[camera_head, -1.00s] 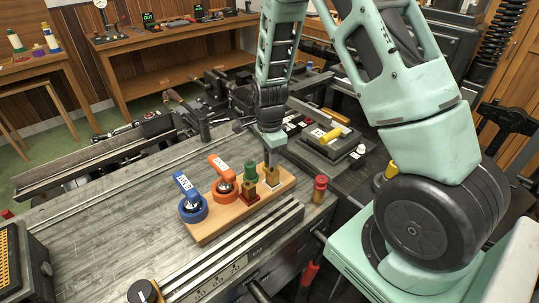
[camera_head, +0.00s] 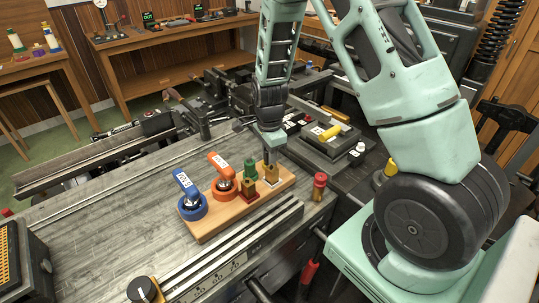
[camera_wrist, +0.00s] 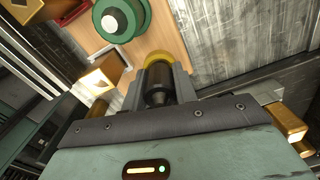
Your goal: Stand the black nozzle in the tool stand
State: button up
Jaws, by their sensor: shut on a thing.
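The tool stand is a light wooden board (camera_head: 213,232) on the grey bench. It carries a blue ring piece (camera_head: 193,208), an orange ring piece (camera_head: 224,188), a green piece (camera_head: 250,170) and small square blocks. My gripper (camera_head: 270,162) points down over the board's right end, above a brass-coloured block (camera_head: 270,179). In the wrist view my gripper (camera_wrist: 160,78) is shut on the black nozzle (camera_wrist: 158,96), with a yellow round part (camera_wrist: 158,57) just beyond the fingertips. The nozzle's lower end is hidden, so I cannot tell whether it is seated.
The green piece (camera_wrist: 118,18) is close beside my fingers in the wrist view, with an open square block (camera_wrist: 106,76) to the left. A red cylinder (camera_head: 319,186) stands right of the board. A slotted metal rail (camera_head: 240,245) runs in front.

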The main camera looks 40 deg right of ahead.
jog(key=shift+s+f, duration=0.25)
jog(key=shift+f, duration=0.3)
jog(key=o, duration=1.1)
jog(key=shift+a+f, duration=0.1)
jog(key=shift+c, duration=0.2)
notch_tip(320, 180, up, 19)
jog(key=b, duration=0.1)
jog(key=shift+w+b, duration=0.35)
jog(key=shift+f, duration=0.15)
